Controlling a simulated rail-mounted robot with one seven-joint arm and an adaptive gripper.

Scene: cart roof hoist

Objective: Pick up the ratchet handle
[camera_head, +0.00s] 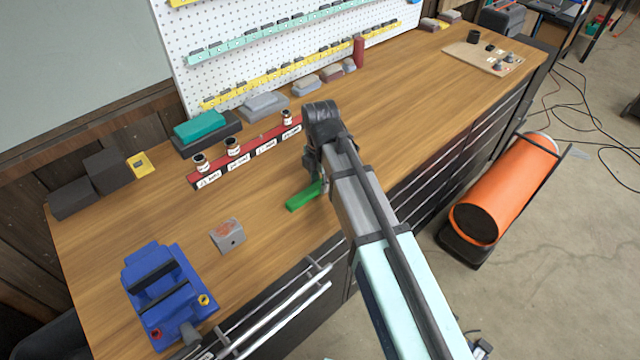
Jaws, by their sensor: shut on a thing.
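A green bar-shaped piece (303,197), which looks like the ratchet handle, is at the bench top just below the end of my arm. Its right end is hidden by my gripper. My gripper (317,180) points down at the green piece and is shut on it. The fingertips are mostly hidden by my wrist, and I cannot tell whether the piece touches the wood or is slightly raised.
A red labelled rack (245,154) with small sockets stands behind. A grey block (228,236) and blue vise (162,295) are to the left. A pegboard (260,50) rises at the back. An orange cylinder (510,185) is on the floor.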

